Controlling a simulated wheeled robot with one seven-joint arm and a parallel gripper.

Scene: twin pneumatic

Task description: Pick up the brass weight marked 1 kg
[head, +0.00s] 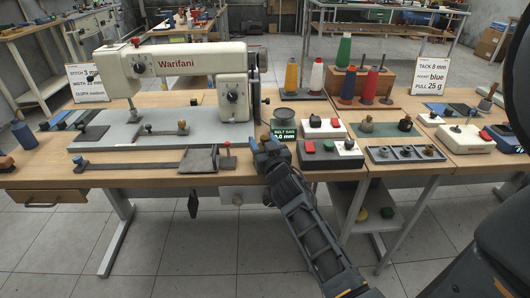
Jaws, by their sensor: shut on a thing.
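My gripper (268,148) is over the front edge of the wooden workbench (232,180), just right of the sewing machine. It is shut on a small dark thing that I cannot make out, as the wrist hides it. A grey tray (393,160) on the right part of the bench holds small brass-coloured knobbed pieces, one (428,150) at its right end. No 1 kg mark is readable, so I cannot tell which piece is that weight.
A white Warifani sewing machine (175,60) stands left of my gripper. Red-and-black button boxes (330,154) lie further right. Coloured thread cones (344,50) stand behind. The floor in front is mostly clear.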

